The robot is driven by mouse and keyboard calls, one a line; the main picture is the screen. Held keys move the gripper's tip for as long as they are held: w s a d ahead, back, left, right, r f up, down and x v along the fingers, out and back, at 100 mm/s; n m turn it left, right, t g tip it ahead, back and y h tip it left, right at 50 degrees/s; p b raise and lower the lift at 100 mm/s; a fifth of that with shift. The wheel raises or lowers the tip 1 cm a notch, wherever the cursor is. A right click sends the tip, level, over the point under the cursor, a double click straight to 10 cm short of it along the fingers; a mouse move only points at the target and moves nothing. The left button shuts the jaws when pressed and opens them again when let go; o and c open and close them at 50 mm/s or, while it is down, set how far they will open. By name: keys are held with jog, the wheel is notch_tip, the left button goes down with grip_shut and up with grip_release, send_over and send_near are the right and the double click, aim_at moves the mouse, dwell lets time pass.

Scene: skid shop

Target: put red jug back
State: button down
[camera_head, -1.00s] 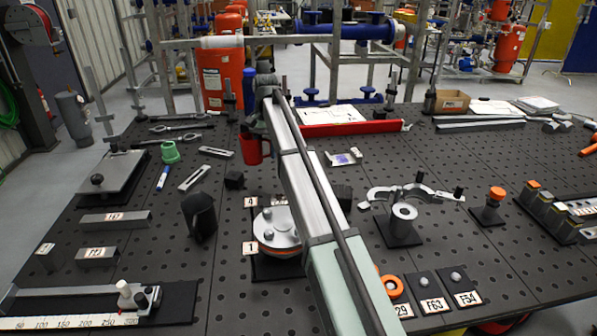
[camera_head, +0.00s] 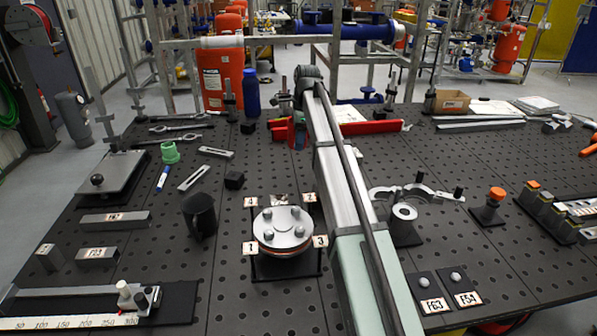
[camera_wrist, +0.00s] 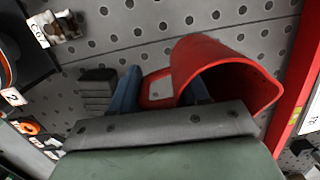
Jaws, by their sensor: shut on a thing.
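The red jug (camera_wrist: 225,75) shows in the wrist view with its open mouth toward the camera. My gripper (camera_wrist: 160,92) has blue fingers and is shut on the jug at its near side; one finger lies over the jug's mouth. In the head view the red jug (camera_head: 281,131) is partly hidden by my gripper (camera_head: 299,132) and arm, at the back middle of the perforated table. I cannot tell there whether its base touches the table.
A blue bottle (camera_head: 251,92) stands behind to the left. A black jug (camera_head: 199,216) and a bolted round flange (camera_head: 283,230) stand nearer.

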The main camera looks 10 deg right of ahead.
jog(key=shift+d+f, duration=0.15)
jog(key=shift+f, duration=4.8)
jog(key=shift+f, duration=0.15)
jog(key=c, duration=0.5)
grip_release()
jog(key=shift+c, duration=0.2)
notch_tip(320, 180, up, 12)
jog(key=d, duration=0.1)
jog(key=shift+s+d, duration=0.15)
jog(key=shift+d, duration=0.05)
